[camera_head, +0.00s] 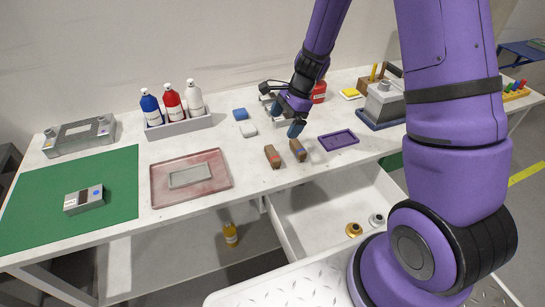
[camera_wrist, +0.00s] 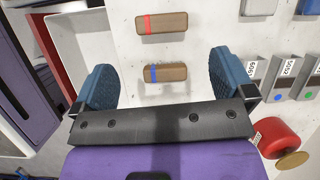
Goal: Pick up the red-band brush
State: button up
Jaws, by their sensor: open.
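The red-band brush (camera_head: 272,156) is a brown block lying on the white table, the left one of two. In the wrist view the red-band brush (camera_wrist: 165,22) lies near the top edge, beyond the fingertips. The blue-band brush (camera_head: 298,150) lies to its right, and in the wrist view the blue-band brush (camera_wrist: 166,73) shows between the two blue fingers. My gripper (camera_head: 296,127) is open and empty, above the table just behind the blue-band brush. In the wrist view my gripper (camera_wrist: 160,66) has its fingers wide apart.
A purple tray (camera_head: 339,140) lies right of the brushes. A pinkish tray (camera_head: 160,193) holding a grey plate lies to their left. White and blue blocks (camera_head: 249,130) and a red can (camera_head: 319,92) stand behind. An open drawer (camera_head: 330,208) is below the table's front edge.

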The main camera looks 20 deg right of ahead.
aim_at(274, 152)
jog(key=shift+m, duration=0.6)
jog(key=x, duration=0.4)
jog(key=d+x, duration=0.1)
jog(key=x, duration=0.8)
jog(key=shift+w+f, duration=0.1)
jog(key=shift+f, duration=0.4)
jog(key=c, duration=0.7)
